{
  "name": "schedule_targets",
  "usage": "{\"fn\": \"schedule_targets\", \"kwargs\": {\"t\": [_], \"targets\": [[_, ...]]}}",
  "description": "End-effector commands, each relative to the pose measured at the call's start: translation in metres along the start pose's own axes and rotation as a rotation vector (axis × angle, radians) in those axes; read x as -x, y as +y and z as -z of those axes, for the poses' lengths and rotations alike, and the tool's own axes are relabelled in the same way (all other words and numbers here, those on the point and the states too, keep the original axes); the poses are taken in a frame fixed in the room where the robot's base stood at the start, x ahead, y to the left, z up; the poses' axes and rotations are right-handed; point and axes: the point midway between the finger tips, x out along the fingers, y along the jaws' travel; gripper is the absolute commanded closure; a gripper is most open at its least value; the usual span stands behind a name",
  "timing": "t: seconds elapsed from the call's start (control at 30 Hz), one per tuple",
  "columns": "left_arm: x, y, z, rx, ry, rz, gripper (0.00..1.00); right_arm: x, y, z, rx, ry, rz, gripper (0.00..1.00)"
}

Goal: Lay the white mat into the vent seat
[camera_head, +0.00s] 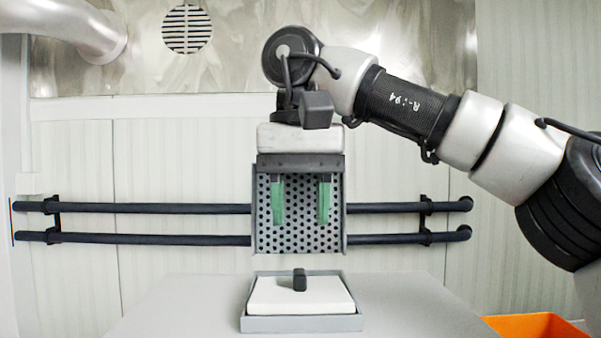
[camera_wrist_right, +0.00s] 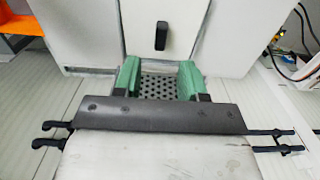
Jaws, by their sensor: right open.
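The white mat (camera_head: 325,292) is a thick slab with a dark upright handle (camera_head: 299,280). It lies in a shallow grey tray (camera_head: 303,324) on the table. Behind and above the tray stands an upright grey perforated panel with raised side edges, apparently the vent seat (camera_head: 301,242). My right gripper (camera_head: 301,220) points down in front of this panel, above the tray, with its two green fingers apart and nothing between them. In the right wrist view, the mat's handle (camera_wrist_right: 161,36) and the perforated panel (camera_wrist_right: 158,89) show beyond and between the fingers. My left gripper is out of view.
Two dark horizontal rails (camera_head: 150,208) run along the back wall. A round vent grille (camera_head: 187,29) sits high on the wall. An orange bin (camera_head: 537,325) stands at the lower right. The light table (camera_head: 190,305) is clear on both sides of the tray.

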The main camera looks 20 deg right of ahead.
Motion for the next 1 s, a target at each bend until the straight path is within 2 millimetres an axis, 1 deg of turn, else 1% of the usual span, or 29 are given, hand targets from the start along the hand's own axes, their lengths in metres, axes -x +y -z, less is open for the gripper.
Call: {"fn": "schedule_targets", "kwargs": {"t": [0.03, 0.13, 0.4, 0.6, 1.0], "targets": [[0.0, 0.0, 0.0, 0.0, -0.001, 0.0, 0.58, 0.008, -0.001, 0.0, -0.004, 0.004, -0.004, 0.59], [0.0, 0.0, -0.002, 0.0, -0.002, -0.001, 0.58, 0.023, 0.0, -0.001, -0.004, 0.007, 0.0, 0.59], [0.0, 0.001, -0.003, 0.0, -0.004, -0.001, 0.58, 0.039, 0.0, 0.0, -0.001, 0.0, -0.001, 0.59], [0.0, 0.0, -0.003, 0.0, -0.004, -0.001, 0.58, 0.043, 0.0, 0.0, 0.0, 0.002, 0.002, 0.59], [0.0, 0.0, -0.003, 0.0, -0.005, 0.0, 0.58, 0.043, 0.0, 0.0, 0.0, 0.001, 0.002, 0.59]]}}
